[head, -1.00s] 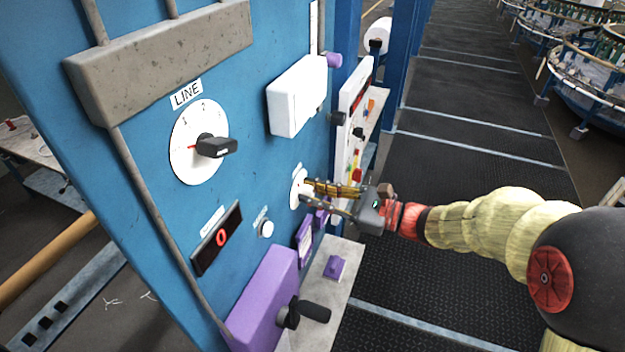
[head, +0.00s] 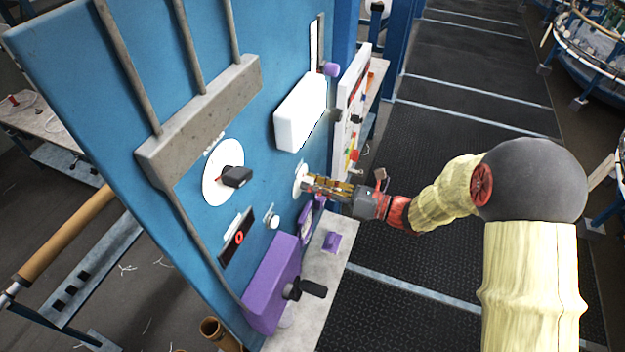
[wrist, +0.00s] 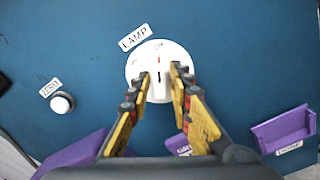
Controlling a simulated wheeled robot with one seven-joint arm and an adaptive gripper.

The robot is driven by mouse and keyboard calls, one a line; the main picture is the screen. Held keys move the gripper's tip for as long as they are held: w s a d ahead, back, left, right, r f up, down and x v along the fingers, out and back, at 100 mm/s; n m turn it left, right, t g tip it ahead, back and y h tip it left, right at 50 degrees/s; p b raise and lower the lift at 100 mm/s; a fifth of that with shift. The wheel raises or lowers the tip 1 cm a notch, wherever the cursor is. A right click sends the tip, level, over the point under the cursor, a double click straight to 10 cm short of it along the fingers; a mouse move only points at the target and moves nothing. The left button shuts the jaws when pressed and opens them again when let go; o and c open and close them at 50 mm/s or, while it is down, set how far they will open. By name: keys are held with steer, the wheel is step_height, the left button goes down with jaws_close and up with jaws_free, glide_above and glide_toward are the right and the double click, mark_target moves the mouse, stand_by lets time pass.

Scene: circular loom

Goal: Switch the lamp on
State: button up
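The lamp switch is a round white dial (wrist: 150,55) under a LAMP label (wrist: 133,37) in the wrist view. One mark is at its top, apparently ON, and another is at its upper left.
The blue panel (head: 262,130) also bears the LINE dial (head: 222,160), a white box (head: 301,112) and a ZERO button (wrist: 62,103). A purple box (head: 268,285) with a black handle sticks out below. The dark floor to the right is open.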

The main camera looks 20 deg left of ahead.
steer(key=shift+o, duration=1)
steer(key=shift+d, duration=0.1)
steer(key=d, duration=0.7)
steer(key=shift+s+p, duration=0.35)
steer(key=shift+a, duration=0.1)
